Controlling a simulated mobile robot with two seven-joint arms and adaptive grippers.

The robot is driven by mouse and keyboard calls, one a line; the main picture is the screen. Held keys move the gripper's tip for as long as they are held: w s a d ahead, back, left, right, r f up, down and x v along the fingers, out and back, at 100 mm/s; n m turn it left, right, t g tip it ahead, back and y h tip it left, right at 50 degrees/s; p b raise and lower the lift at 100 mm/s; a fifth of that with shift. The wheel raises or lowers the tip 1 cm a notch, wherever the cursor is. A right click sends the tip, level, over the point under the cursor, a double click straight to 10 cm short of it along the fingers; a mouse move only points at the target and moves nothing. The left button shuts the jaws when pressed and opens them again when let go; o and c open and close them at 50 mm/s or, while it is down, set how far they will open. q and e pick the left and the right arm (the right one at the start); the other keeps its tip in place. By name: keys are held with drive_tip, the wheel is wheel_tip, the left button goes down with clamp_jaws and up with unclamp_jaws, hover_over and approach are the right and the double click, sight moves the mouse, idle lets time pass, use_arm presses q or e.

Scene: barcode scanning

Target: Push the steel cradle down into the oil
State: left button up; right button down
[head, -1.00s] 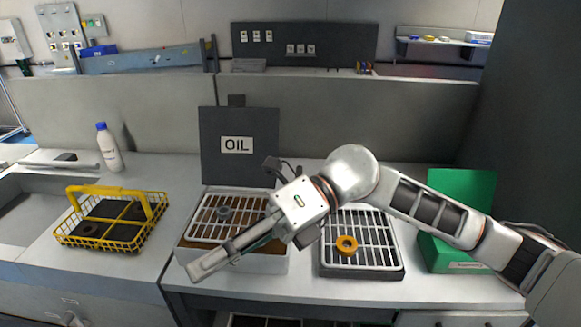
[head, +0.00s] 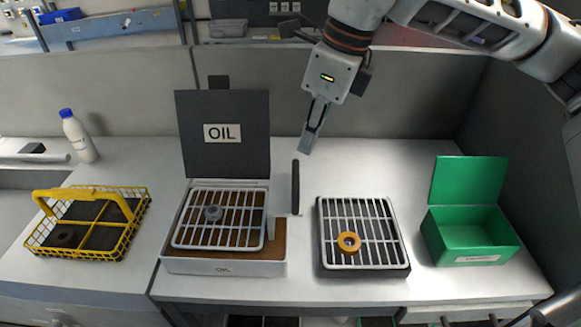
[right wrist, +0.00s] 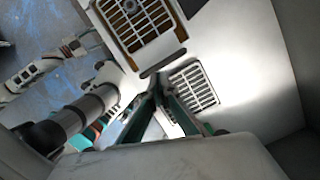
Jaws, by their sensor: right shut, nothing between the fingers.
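The steel cradle (head: 243,236) is a pale wire grate at the top of the oil tank (head: 222,268). A grey ring (head: 213,213) lies on it, and brown oil shows between its bars and to its right. The cradle also shows at the top of the right wrist view (right wrist: 150,32). My right gripper (head: 306,150) is shut and empty, above the counter behind and to the right of the tank, apart from the cradle. In the right wrist view, what looks like my left gripper (right wrist: 76,46) is small at upper left; its jaws are unclear.
A dark OIL panel (head: 222,155) stands upright behind the tank. A green open box (head: 467,240) is right, a yellow basket (head: 125,243) left.

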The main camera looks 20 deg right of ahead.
sight(296, 174)
drive_tip(key=shift+w+d+r, duration=0.1)
drive_tip(key=shift+d+r, duration=0.05)
drive_tip(key=shift+d, duration=0.05)
idle(0.3)
drive_tip(key=b+x, duration=0.3)
drive_tip(key=x, duration=0.3)
drive_tip(key=shift+b, duration=0.3)
drive_tip(key=shift+w+a+f, duration=0.1)
drive_tip(key=shift+a+f, duration=0.05)
drive_tip(key=shift+f, duration=0.4)
drive_tip(key=shift+b, duration=0.3)
